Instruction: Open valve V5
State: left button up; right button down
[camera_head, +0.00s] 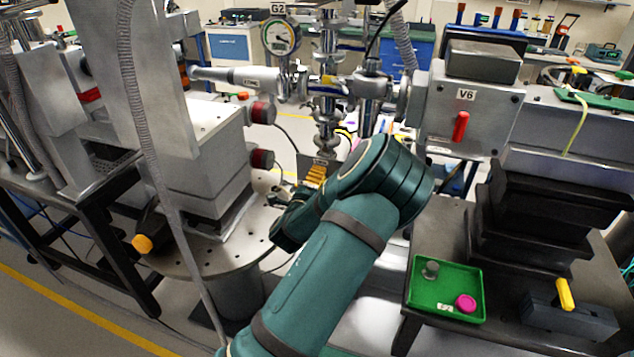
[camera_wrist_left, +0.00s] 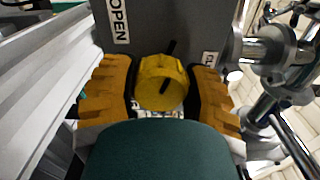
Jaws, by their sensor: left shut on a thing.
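A round yellow knob (camera_wrist_left: 160,84) with a dark pointer line sits on a grey panel (camera_wrist_left: 180,28) in the left wrist view. The pointer tilts up and to the right. A label reading OPEN (camera_wrist_left: 119,20) is left of the knob, and a partly hidden label (camera_wrist_left: 209,59) is on the right. My left gripper (camera_wrist_left: 163,92) has its orange-brown fingers on both sides of the knob and is shut on it. In the head view the left gripper (camera_head: 316,178) is partly hidden by my arm. No V5 label is readable. My right gripper is out of view.
A grey box labelled V6 (camera_head: 490,112) with a red handle (camera_head: 460,127) stands right of my arm. A gauge labelled G2 (camera_head: 281,36) and metal piping rise behind the gripper. A green tray (camera_head: 445,311) lies front right. A hanging hose (camera_head: 143,143) crosses the left.

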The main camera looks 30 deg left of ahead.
pick_arm(q)
jog(key=n+b, duration=0.1)
jog(key=n, duration=0.3)
jog(key=shift+f+n+b, duration=0.1)
jog(key=shift+n+b, duration=0.25)
jog(key=shift+n, duration=0.05)
jog(key=shift+n+b, duration=1.35)
jog(key=shift+n, duration=1.25)
jog(key=o, duration=1.2)
jog(key=shift+s, duration=0.1)
jog(key=v, duration=1.1)
jog(key=shift+s, duration=0.4)
